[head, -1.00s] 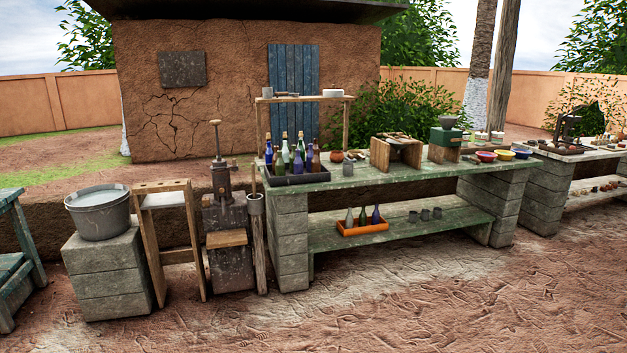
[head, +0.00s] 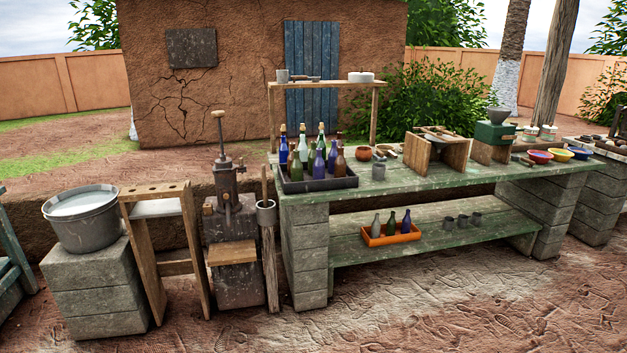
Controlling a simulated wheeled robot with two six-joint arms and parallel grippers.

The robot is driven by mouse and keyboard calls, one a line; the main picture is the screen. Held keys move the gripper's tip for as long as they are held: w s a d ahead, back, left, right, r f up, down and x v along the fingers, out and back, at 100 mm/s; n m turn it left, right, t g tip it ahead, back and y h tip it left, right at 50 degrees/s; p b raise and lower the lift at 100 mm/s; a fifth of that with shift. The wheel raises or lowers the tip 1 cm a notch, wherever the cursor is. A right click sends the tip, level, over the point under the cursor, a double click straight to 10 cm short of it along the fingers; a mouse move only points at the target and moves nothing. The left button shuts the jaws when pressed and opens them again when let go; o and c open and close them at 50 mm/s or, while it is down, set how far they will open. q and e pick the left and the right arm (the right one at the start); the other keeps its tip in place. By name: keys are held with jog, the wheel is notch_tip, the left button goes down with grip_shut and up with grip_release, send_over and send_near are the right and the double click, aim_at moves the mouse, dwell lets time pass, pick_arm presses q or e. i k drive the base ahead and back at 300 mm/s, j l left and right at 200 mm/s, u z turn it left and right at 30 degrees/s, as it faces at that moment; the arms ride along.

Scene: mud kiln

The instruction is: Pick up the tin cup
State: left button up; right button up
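Another grey cup (head: 282,76) stands at the left end of the raised wooden shelf. Neither of my grippers is in view.
The green table (head: 440,176) rests on block legs. A dark tray (head: 318,185) of bottles stands at its left end, a wooden stand (head: 436,151) further right. An orange crate (head: 391,238) holds bottles below. A press (head: 230,215) stands left. The dirt floor (head: 450,310) in front is clear.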

aim_at(379, 170)
jog(key=i, duration=1.75)
jog(key=i+j+z, duration=0.1)
jog(key=i, duration=1.6)
